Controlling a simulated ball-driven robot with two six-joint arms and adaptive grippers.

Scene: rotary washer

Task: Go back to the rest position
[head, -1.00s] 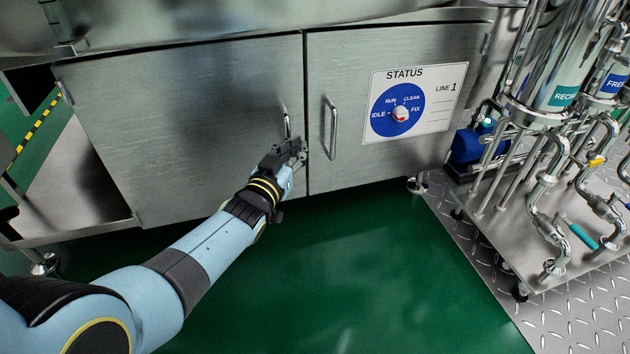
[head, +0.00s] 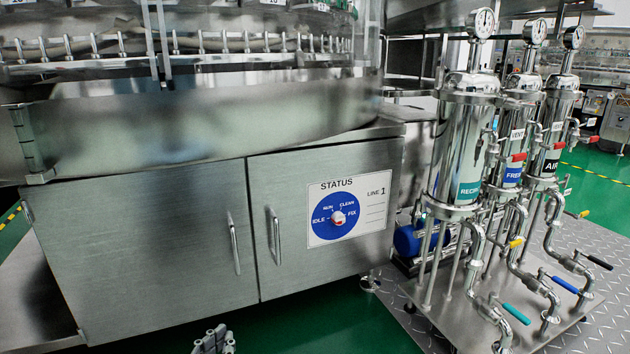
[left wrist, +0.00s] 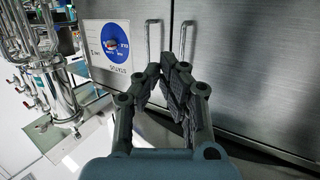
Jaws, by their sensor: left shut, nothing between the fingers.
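My left gripper (head: 214,341) shows only as its tip at the bottom edge of the head view, below the cabinet doors. In the left wrist view the gripper (left wrist: 170,68) is shut with nothing between its fingers, clear of the door handles. My right gripper is in neither view.
A steel cabinet has two closed doors with upright handles (head: 234,244) and (head: 274,236). Its right door carries a status panel (head: 378,222) with a round knob (head: 338,218). Filter columns (head: 466,135) with pipes and valves stand at the right. Green floor (head: 310,325) is clear in front.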

